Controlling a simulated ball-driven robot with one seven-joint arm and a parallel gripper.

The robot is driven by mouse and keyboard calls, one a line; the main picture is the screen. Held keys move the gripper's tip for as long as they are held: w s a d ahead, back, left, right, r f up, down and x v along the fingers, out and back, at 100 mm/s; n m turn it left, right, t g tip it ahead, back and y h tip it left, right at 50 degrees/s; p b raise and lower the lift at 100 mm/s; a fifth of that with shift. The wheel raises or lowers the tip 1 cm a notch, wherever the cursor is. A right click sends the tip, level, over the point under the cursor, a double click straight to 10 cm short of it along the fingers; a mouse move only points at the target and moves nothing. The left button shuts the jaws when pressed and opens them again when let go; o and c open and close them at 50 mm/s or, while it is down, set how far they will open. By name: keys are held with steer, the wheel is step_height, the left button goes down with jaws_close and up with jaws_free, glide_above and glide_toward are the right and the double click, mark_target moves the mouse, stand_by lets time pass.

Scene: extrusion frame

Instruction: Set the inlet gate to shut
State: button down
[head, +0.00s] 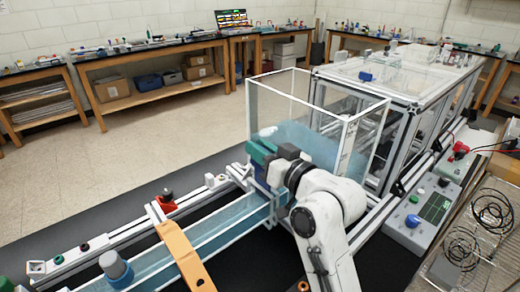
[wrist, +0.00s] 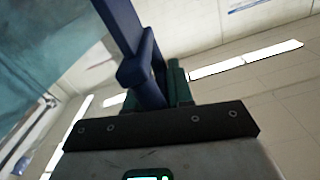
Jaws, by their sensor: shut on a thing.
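My gripper (head: 263,151) is at the near wall of the clear water tank (head: 345,122), where the long water channel (head: 228,222) meets it. In the wrist view, its green fingers (wrist: 178,85) are shut on a dark blue handle part, which I take to be the inlet gate (wrist: 122,28). The blue bar runs up and left from the fingers. In the head view, my gripper and wrist hide most of the gate, so its opening and how far it stands raised cannot be seen.
A control box (head: 425,212) and wire rack (head: 483,225) stand at the right. An aluminium extrusion frame (head: 408,125) stands behind my arm. The floor at left is clear.

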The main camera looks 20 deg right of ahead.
mark_target(258, 168)
steer(key=shift+a+f+b, duration=0.15)
steer(key=shift+f+b, duration=0.8)
steer(key=shift+f, duration=0.45)
steer(key=shift+a+f+b, duration=0.1)
steer(key=shift+f+b, duration=0.85)
steer(key=shift+f, duration=0.4)
steer(key=c, duration=1.1)
jaws_free()
steer(key=shift+a, duration=0.1)
steer(key=shift+c, duration=0.2)
steer(key=shift+o, duration=0.2)
steer(key=shift+s+d, duration=0.2)
steer(key=b+v, duration=0.2)
steer(key=v, duration=0.8)
steer(key=shift+s, duration=0.2)
